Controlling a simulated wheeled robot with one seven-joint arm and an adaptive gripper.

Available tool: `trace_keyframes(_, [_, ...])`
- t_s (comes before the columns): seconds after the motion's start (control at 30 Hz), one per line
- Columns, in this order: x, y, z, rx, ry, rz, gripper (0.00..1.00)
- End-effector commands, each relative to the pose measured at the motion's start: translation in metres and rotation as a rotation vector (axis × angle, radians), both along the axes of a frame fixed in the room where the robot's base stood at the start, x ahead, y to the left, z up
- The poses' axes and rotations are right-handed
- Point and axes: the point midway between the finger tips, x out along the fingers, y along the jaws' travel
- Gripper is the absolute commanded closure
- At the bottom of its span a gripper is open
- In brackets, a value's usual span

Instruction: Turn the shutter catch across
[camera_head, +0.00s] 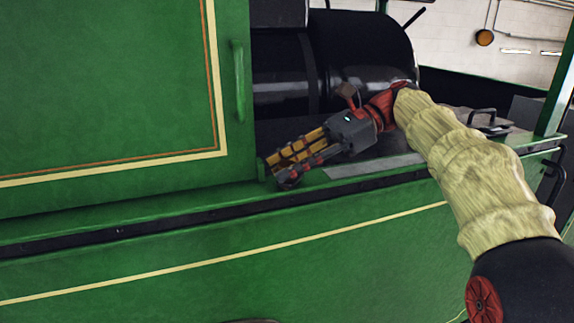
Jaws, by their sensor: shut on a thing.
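The green shutter panel (100,90), lined in cream and orange, fills the upper left. It has an upright green handle (238,80) near its right edge. My gripper (279,172) reaches in from the right, its yellow and grey fingers pointing left and down to the ledge by the shutter's lower right corner. It is shut on a small green piece (262,169) there, which I take to be the shutter catch. The fingers hide most of it, so I cannot tell which way it is turned.
The green ledge (220,205) with a dark strip runs below the shutter, above the green side panel (240,265). A black boiler (350,50) lies behind my gripper. A black handle (481,111) and a green post (558,75) stand at the right.

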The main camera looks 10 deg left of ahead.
Motion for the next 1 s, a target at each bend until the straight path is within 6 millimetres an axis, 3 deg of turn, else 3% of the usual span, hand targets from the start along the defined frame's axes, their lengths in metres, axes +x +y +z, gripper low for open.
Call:
trace_keyframes(0.47, [-0.0001, 0.0002, 0.0006, 0.0, -0.001, 0.017, 0.98])
trace_keyframes(0.5, [-0.0001, 0.0002, 0.0006, 0.001, -0.001, 0.016, 0.72])
trace_keyframes(0.8, [-0.0001, 0.0001, 0.0003, 0.0, 0.0, 0.015, 0.56])
trace_keyframes(1.0, [-0.0001, 0.0002, 0.0002, 0.0, 0.0, 0.016, 0.56])
